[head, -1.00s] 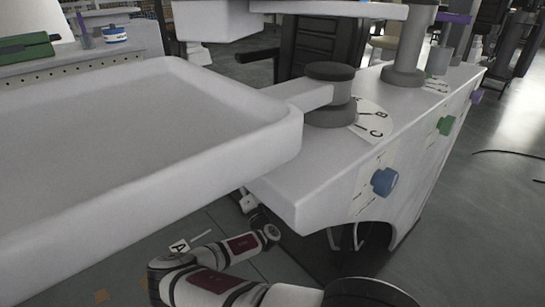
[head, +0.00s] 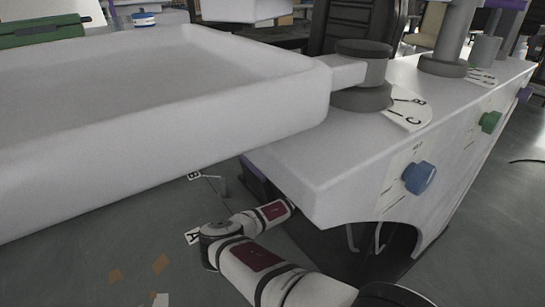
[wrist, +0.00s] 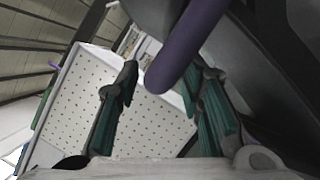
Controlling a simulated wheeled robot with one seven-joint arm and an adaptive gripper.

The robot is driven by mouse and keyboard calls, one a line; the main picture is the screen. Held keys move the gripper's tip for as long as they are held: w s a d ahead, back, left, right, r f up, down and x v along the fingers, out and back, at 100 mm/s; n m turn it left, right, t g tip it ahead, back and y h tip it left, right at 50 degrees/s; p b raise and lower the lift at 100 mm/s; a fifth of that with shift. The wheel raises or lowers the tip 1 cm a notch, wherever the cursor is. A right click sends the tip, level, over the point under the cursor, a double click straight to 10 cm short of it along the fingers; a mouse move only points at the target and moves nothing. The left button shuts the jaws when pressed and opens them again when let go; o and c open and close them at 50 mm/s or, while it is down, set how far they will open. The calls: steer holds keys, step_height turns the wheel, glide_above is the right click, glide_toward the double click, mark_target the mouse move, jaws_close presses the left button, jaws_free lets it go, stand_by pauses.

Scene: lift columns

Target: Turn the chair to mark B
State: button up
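A white floor card marked B (head: 195,175) and one marked A (head: 193,235) lie on the floor below the white tray, each at a thin line. A dark part with a purple tinge (head: 256,182) shows beside the white bench, mostly hidden; I cannot tell whether it belongs to the chair. My arm reaches under the tray, and its end is hidden in the head view. In the wrist view my gripper (wrist: 170,76) is open, its teal-padded fingers apart. A purple bar (wrist: 188,42) slants in between them from above; I cannot tell whether they touch it.
The white bench (head: 345,165) carries a blue knob (head: 420,177), a green knob (head: 490,122) and a lettered dial (head: 408,112). A dark slatted chair back (head: 355,22) stands behind.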

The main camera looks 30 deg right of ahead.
steer(key=shift+x, duration=0.95)
jaws_close()
